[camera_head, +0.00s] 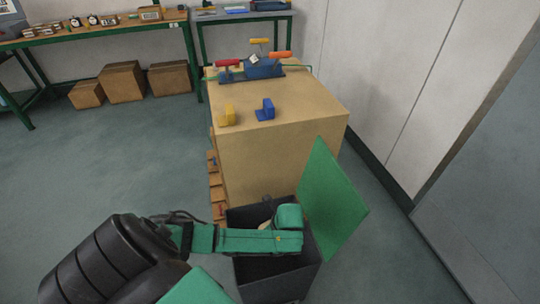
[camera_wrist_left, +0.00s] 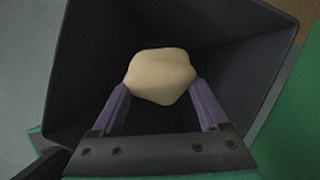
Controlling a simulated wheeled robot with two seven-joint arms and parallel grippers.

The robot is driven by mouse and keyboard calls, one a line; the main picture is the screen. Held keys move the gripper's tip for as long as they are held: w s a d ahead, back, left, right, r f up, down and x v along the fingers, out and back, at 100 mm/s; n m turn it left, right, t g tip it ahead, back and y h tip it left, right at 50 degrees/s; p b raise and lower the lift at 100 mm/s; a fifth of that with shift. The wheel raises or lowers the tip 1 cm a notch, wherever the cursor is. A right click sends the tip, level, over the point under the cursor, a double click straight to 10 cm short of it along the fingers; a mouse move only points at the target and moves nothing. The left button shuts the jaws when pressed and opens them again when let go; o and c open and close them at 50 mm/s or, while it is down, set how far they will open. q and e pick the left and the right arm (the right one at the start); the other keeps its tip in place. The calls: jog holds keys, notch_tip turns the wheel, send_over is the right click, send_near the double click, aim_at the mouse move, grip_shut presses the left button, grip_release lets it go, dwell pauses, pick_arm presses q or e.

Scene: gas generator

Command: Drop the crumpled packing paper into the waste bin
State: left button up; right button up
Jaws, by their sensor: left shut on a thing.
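The crumpled packing paper (camera_wrist_left: 160,75) is a pale beige lump between the two fingers of my left gripper (camera_wrist_left: 160,88) in the left wrist view. The gripper is shut on it. The dark grey waste bin (camera_wrist_left: 85,65) surrounds the paper in that view, its walls on the sides and its inside below. In the head view my left gripper (camera_head: 270,224) is over the open bin (camera_head: 275,270), and a small pale bit of the paper (camera_head: 265,225) shows beside the green wrist. My right gripper is not in view.
A large tan crate (camera_head: 270,155) stands behind the bin with a yellow bracket (camera_head: 228,115), a blue bracket (camera_head: 265,109) and a blue fixture (camera_head: 257,69) on top. Cardboard boxes (camera_head: 122,82) and workbenches stand at the back. Floor at left is clear; a wall is at right.

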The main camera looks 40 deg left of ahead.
pick_arm(q)
jog(key=shift+f, duration=0.1)
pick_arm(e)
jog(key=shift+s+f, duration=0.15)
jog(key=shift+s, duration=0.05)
pick_arm(q)
jog(key=o, duration=1.2)
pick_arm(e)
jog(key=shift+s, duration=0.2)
pick_arm(q)
jog(key=p+v, duration=0.4)
jog(key=v, duration=1)
jog(key=shift+r, duration=0.3)
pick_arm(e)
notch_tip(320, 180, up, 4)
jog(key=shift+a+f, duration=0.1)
